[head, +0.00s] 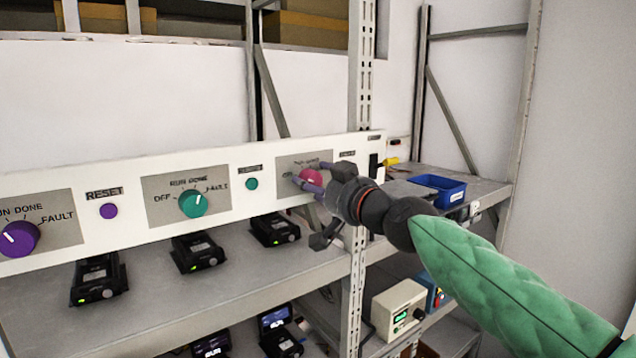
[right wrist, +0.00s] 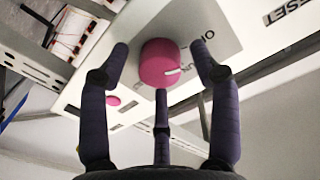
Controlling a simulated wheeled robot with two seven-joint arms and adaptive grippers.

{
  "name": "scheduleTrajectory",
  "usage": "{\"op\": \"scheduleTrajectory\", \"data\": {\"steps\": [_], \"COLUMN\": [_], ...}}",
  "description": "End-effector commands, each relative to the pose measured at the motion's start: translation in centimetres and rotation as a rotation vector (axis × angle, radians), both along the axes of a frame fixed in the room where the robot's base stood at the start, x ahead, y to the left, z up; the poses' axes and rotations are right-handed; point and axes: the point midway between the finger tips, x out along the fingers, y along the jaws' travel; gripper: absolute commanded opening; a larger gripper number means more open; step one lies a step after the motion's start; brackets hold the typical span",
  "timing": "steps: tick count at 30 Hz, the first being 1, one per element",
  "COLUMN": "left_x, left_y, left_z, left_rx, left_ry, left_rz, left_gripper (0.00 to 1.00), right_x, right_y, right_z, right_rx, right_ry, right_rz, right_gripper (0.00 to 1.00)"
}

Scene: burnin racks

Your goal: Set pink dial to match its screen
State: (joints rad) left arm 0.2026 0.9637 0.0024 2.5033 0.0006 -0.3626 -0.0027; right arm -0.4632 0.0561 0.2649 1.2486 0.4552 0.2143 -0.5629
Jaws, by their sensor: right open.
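The pink dial (head: 311,176) sits on a grey plate (head: 290,162) at the right end of the white panel, partly hidden by my right gripper. My right gripper (head: 322,177) is open, with its fingers around the dial. In the right wrist view, the pink dial (right wrist: 160,62) lies between the spread fingers of the right gripper (right wrist: 160,50), with visible gaps at both sides. Its white mark points right and slightly down in that picture; the printed labels are partly cut off. Small screens (head: 273,319) show low down; which belongs to the pink dial cannot be told. My left gripper is out of view.
Teal (head: 193,203) and purple (head: 19,239) dials are on the same panel (head: 130,185). A pink button (right wrist: 113,100) is near the pink dial. A shelf upright (head: 353,290) stands below my gripper. A blue bin (head: 437,188) and black devices (head: 198,252) stand on shelves.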

Motion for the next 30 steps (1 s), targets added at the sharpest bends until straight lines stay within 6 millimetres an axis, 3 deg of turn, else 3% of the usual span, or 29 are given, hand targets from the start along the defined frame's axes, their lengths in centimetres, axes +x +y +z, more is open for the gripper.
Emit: {"op": "scheduleTrajectory", "data": {"steps": [1, 7, 20, 30], "left_x": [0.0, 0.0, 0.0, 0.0], "left_y": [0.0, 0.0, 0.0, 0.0], "left_z": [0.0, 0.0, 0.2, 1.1], "left_rx": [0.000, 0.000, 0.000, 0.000], "left_ry": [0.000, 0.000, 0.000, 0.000], "left_rz": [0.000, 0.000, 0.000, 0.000], "left_gripper": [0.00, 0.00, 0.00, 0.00], "right_x": [0.0, 0.0, 0.0, 0.0], "right_y": [0.0, 0.0, 0.0, -0.1], "right_z": [0.0, 0.0, 0.1, 0.3], "right_rx": [0.000, 0.000, 0.046, 0.248], "right_ry": [0.000, 0.000, 0.033, 0.179], "right_rz": [0.000, 0.000, -0.001, -0.001], "right_gripper": [0.63, 0.07, 0.07, 0.07]}}
